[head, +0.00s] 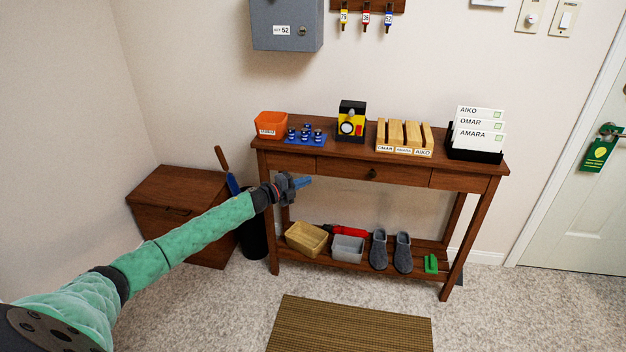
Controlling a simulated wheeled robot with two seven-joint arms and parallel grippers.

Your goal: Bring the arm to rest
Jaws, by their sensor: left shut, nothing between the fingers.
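My left arm (190,232) reaches in from the lower left in a green sleeve. Its gripper (303,182) has blue fingers that are closed with nothing between them. It is in front of the left part of the wooden console table (330,163), at about drawer height in the picture. Whether it touches the table I cannot tell. My right gripper is not in view.
On the table top are an orange bin (271,124), a yellow-and-black device (350,122), wooden blocks and a card holder (474,153). Baskets and slippers (403,253) are on the lower shelf. A cabinet (180,208) stands left; a mat (350,325) lies in front.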

